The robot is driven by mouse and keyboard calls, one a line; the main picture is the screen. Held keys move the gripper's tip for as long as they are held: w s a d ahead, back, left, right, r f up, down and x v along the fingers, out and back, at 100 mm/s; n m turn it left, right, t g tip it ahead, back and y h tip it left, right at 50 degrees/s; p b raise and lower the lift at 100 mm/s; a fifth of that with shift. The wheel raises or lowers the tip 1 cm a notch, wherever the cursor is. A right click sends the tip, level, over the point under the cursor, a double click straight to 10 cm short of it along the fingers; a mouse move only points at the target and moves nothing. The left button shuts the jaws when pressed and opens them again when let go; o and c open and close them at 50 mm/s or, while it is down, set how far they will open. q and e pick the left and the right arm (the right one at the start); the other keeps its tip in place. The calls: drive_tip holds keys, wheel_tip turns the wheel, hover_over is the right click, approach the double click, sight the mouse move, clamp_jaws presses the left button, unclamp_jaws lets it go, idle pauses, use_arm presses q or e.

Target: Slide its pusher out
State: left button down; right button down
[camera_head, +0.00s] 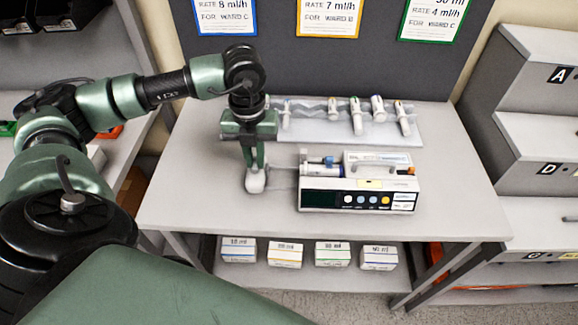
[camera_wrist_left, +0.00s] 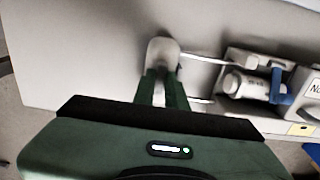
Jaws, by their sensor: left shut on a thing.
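The syringe pump (camera_head: 358,195) stands on the table with its dark screen and coloured buttons facing front. A syringe with a blue part lies in its top; the syringe (camera_wrist_left: 248,86) also shows in the left wrist view. The pusher (camera_head: 255,182) is a pale block left of the pump, joined to it by thin rods (camera_wrist_left: 205,58). It also shows in the left wrist view (camera_wrist_left: 162,50). My left gripper (camera_head: 255,165) points down and is shut on the pusher, which stands clear of the pump's left end. My right gripper is not in view.
A clear tray (camera_head: 410,134) with several syringes lies behind the pump. Small labelled boxes (camera_head: 285,254) sit on the shelf below. Rate cards (camera_head: 328,18) hang on the back panel. The table (camera_head: 190,200) is bare left of the pusher.

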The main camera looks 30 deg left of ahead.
use_arm(q)
drive_tip(key=shift+s+a, duration=0.15)
drive_tip(key=shift+a, duration=0.1)
idle(0.5)
drive_tip(key=c, duration=1.5)
unclamp_jaws()
drive_tip(key=shift+r+p, duration=2.1)
drive_tip(key=shift+r, duration=1.45)
